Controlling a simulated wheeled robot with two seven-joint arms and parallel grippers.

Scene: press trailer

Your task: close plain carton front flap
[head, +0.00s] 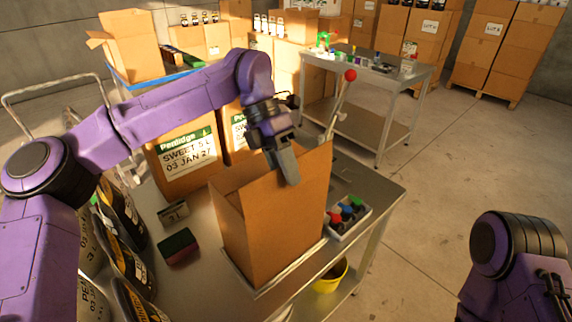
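The plain brown carton (258,240) stands upright on a metal table, its top open. A tall flap (315,180) stands up along its right side, and the far-left rim also stands up. I cannot tell any other flap apart from the near wall. My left gripper (290,182) points down over the carton's opening, close to the inner face of the tall flap; I cannot tell whether it touches. Its fingers look closed together with nothing between them. My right arm shows at the lower right, but its gripper is out of the frame.
Printed cartons (187,155) stand behind the plain carton. A tray of coloured items (345,217) lies at its right, a green-and-dark block (178,246) and black containers (122,245) at its left. A red-knobbed lever (350,76) rises behind. The floor at right is clear.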

